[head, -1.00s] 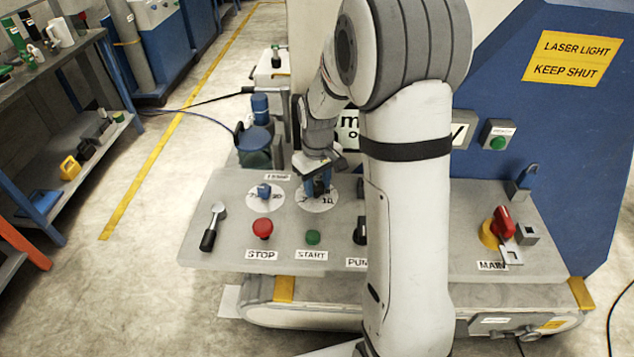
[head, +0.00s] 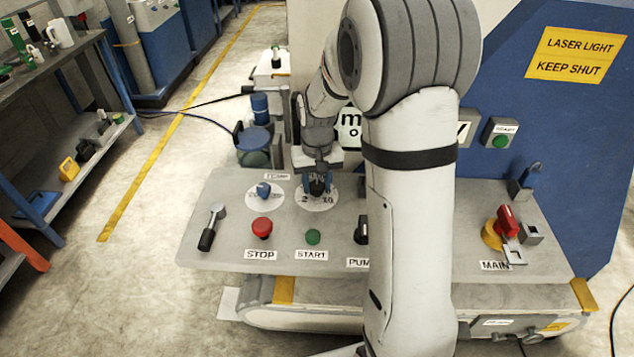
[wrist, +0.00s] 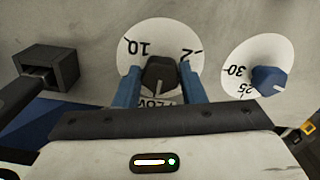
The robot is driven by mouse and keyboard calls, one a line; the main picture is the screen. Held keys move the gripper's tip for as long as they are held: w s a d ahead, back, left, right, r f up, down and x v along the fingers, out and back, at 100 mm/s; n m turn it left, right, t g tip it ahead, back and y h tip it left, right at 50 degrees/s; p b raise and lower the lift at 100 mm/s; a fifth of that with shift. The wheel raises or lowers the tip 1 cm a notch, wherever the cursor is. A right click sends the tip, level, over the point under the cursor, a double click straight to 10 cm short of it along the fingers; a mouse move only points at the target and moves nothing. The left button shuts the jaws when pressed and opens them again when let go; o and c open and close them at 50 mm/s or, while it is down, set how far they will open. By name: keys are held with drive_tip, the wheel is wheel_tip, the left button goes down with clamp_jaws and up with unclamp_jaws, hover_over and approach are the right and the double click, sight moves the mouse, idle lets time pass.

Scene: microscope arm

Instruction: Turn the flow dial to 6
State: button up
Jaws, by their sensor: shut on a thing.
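The flow dial has a dark knob (wrist: 159,75) on a round white scale (wrist: 187,28). My gripper (wrist: 160,85) is shut on the knob, one blue finger on each side. A pale line on the knob points down in the wrist view, away from the 10 and the 2. The scale on that side is hidden by my gripper, and the FLOW label is partly covered. In the head view my gripper (head: 318,187) stands over the dial, with 2 and 10 showing on the near part of its scale (head: 317,204).
A second dial with a blue knob (head: 263,190) sits just left of it. The red stop button (head: 262,227), green start button (head: 313,236) and a lever (head: 212,227) are nearer on the grey panel. My arm hides part of the panel's middle.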

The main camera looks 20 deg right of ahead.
sight(317, 185)
drive_tip(key=o, duration=1)
drive_tip(key=shift+r, duration=0.1)
wheel_tip(317, 185, up, 7)
drive_tip(key=shift+r, duration=0.3)
drive_tip(key=shift+d, duration=0.1)
